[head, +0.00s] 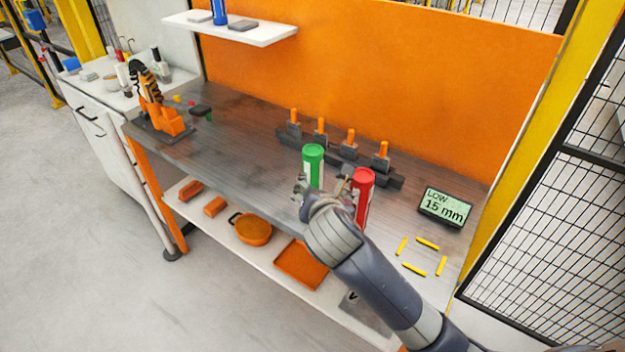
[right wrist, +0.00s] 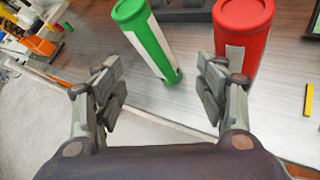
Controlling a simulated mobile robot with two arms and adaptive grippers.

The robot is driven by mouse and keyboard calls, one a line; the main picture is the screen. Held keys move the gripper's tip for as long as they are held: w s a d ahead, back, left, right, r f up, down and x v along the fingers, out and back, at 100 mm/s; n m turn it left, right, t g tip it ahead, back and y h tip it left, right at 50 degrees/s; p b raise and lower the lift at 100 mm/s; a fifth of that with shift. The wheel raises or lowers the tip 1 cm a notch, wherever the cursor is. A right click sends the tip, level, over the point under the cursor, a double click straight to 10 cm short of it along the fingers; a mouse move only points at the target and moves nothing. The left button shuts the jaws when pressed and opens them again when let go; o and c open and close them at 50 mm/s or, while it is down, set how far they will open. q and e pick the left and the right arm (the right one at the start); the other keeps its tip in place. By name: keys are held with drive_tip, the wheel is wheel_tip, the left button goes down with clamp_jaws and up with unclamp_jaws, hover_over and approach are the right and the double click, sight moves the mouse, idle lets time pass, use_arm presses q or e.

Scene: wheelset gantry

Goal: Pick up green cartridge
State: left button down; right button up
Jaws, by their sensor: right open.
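The green cartridge (head: 313,165) stands upright on the grey workbench (head: 240,145), with a white label on its side. It also shows in the right wrist view (right wrist: 147,40), ahead of the fingers and between their lines. My right gripper (head: 322,186) is open and empty, on the near side of the cartridge; in the right wrist view its fingers (right wrist: 160,92) are spread and apart from it. In the head view the gripper and wrist hide the cartridge's lower part. My left gripper is not in view.
A red cartridge (head: 362,190) stands close to the right of the green one. Behind them is a dark rack with orange-topped pegs (head: 350,137). A display (head: 446,207) reads "LOW 15 mm"; yellow strips (head: 427,244) lie nearby. The bench left of the green cartridge is clear.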

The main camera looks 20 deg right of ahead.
sight(313, 159)
drive_tip(key=w+n, duration=0.1)
drive_tip(key=w, duration=0.1)
drive_tip(key=w+r+n, duration=0.1)
drive_tip(key=w, duration=0.2)
drive_tip(key=w+d+r+n+t, duration=0.1)
drive_tip(key=w, duration=0.2)
drive_tip(key=shift+d+r+n+h+p, duration=0.1)
drive_tip(key=shift+r+n+h+p, duration=0.1)
drive_tip(key=shift+n+h+p, duration=0.15)
drive_tip(key=shift+w+f, duration=0.35)
drive_tip(key=shift+w, duration=0.1)
drive_tip(key=p+x, duration=0.1)
drive_tip(key=x, duration=0.3)
drive_tip(key=shift+f, duration=0.25)
drive_tip(key=shift+r, duration=0.1)
clamp_jaws()
